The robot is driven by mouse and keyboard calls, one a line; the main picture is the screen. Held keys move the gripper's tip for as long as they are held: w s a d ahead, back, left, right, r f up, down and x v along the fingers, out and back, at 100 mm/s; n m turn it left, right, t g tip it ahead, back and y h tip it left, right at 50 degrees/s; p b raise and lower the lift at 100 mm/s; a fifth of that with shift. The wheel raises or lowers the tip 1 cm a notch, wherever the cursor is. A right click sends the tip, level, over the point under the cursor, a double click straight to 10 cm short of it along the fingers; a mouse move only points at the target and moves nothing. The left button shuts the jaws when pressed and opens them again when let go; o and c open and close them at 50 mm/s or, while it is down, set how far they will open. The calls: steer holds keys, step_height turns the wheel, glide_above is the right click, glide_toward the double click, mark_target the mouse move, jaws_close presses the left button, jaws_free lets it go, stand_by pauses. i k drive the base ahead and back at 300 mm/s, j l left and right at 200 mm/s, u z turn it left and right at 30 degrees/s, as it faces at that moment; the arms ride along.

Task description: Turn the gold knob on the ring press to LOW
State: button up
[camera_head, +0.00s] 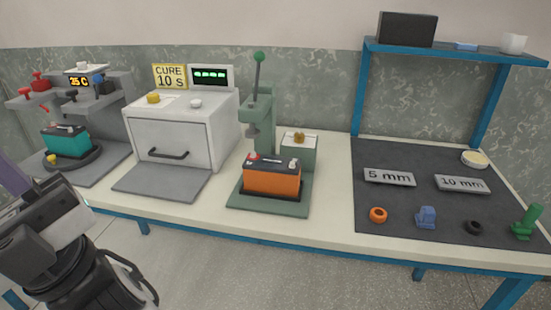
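The ring press (258,115) is a green press with a ball-topped lever, standing mid-bench. An orange battery (272,178) with a dark top sits on its base under the press head. The gold knob (299,138) is on top of the pale green box at the press's right. It is small here, and I cannot read its setting or any LOW mark. My gripper (45,232) and wrist are at the lower left, in front of the bench and well away from the knob. The fingertips cannot be made out, so I cannot tell whether it is open or shut.
A white oven (185,130) with another yellow knob (153,98) stands left of the press. Farther left is a grey stand with a teal battery (68,142). A dark mat (400,213) with plates and small parts lies right, below a blue shelf (455,50).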

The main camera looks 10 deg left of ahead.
mark_target(298, 137)
steer(key=i+l+u, duration=0.4)
steer(key=l, duration=0.2)
steer(key=i+l+u, duration=0.15)
steer(key=l, duration=0.2)
steer(key=l+u, duration=0.2)
steer(key=l, duration=0.15)
steer(key=i+l+u, duration=0.2)
steer(key=l, duration=0.15)
steer(key=l+u, duration=0.2)
steer(key=l, duration=0.2)
steer(key=i, duration=0.5)
